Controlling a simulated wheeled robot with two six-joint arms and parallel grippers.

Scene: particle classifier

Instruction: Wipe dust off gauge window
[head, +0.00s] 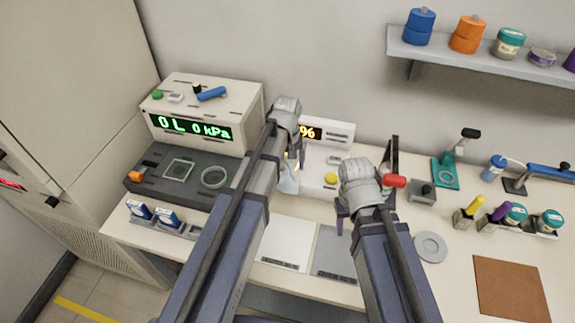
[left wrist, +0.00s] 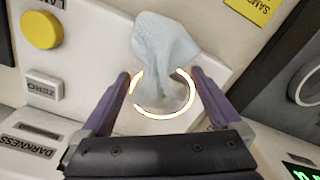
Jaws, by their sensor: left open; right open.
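A pale blue cloth (left wrist: 166,45) lies bunched on the white instrument's face in the left wrist view. Its lower end overlaps a round window with a glowing ring (left wrist: 164,116). My left gripper (left wrist: 160,82) is open, with one purple finger on each side of the ring and cloth. I cannot tell whether the fingers touch the cloth. In the head view the cloth (head: 289,184) shows beside my left gripper (head: 294,162), and the arm hides the window. My right gripper (head: 366,212) is open and empty, partly hidden by its wrist.
The white instrument (head: 318,196) has a yellow button (head: 330,178). A kPa display unit (head: 208,98) stands to the left. A red-ended tool (head: 395,181) is close to my right wrist. A grey disc (head: 430,247) and brown mat (head: 510,291) lie at the right.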

